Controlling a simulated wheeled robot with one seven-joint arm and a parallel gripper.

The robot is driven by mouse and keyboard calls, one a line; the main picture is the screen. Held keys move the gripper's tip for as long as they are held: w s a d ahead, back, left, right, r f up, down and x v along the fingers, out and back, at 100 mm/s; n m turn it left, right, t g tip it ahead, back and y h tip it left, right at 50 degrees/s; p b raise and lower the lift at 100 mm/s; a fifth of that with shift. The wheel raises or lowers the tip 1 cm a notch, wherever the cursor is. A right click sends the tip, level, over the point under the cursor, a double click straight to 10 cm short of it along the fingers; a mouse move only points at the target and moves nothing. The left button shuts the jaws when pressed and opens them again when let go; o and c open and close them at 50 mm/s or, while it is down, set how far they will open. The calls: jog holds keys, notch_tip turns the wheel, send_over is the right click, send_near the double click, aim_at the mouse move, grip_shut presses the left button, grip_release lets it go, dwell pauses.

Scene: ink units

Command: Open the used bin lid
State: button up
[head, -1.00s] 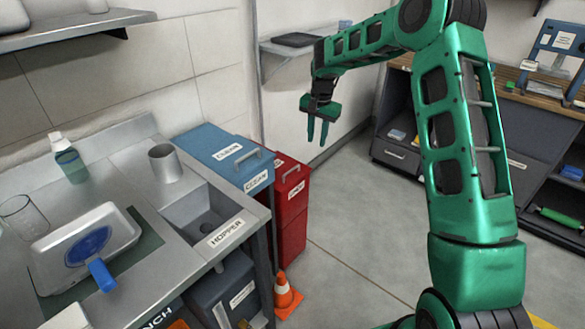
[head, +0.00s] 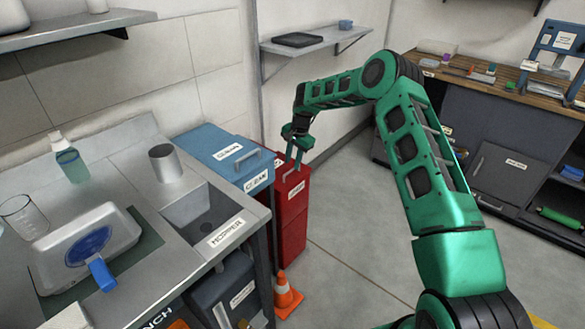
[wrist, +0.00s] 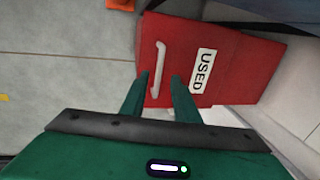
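The red used bin (head: 292,222) stands beside the blue bin, with its lid (head: 282,162) down. In the wrist view the red lid (wrist: 222,60) bears a white USED label (wrist: 203,70) and a pale bar handle (wrist: 158,68). My gripper (head: 294,160) is over the lid, fingers pointing down. Its fingertips also show in the wrist view (wrist: 160,78), apart with the handle lying between and beyond them. The fingers are open; I cannot tell whether they touch the handle.
The blue CLEAN bin (head: 222,146) stands directly left of the red bin. An orange cone (head: 286,296) is on the floor in front. The steel bench (head: 135,215) with the hopper is at left. A wall shelf (head: 325,40) hangs behind. Open floor (head: 350,240) lies to the right.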

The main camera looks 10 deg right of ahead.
aim_at(292, 170)
jog(key=shift+w+a+f, duration=0.1)
jog(key=shift+w+f, duration=0.05)
jog(key=shift+f, duration=0.65)
jog(key=shift+w+a+f, duration=0.1)
jog(key=shift+f, duration=0.7)
grip_shut()
jog(key=shift+d, duration=0.1)
